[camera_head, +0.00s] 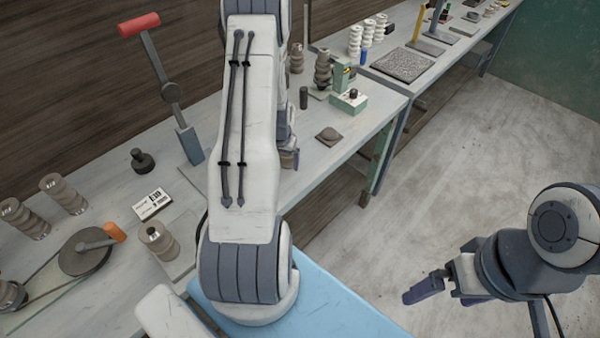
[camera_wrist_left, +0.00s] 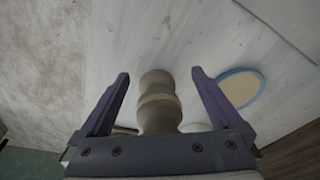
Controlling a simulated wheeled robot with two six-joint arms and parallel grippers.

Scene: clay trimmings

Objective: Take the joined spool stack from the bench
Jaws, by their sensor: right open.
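A rounded grey-brown spool stack (camera_wrist_left: 158,88) with a paler band at its joint shows between the fingers of my left gripper (camera_wrist_left: 160,76) in the left wrist view. The fingers are spread, with a gap on each side of the stack. In the head view my left gripper (camera_head: 289,157) is mostly hidden behind my left arm, and the stack between its fingers cannot be made out. My right gripper (camera_head: 428,289) is open and empty over the floor, at the right of the head view.
Other spool stacks (camera_head: 63,194) stand on the bench (camera_head: 103,176) at the left; another (camera_head: 323,70) stands at the back. A red-handled lever (camera_head: 160,70), a label card (camera_head: 151,203) and a green box (camera_head: 348,104) are nearby. A blue-rimmed disc (camera_wrist_left: 241,87) lies right of the left fingers.

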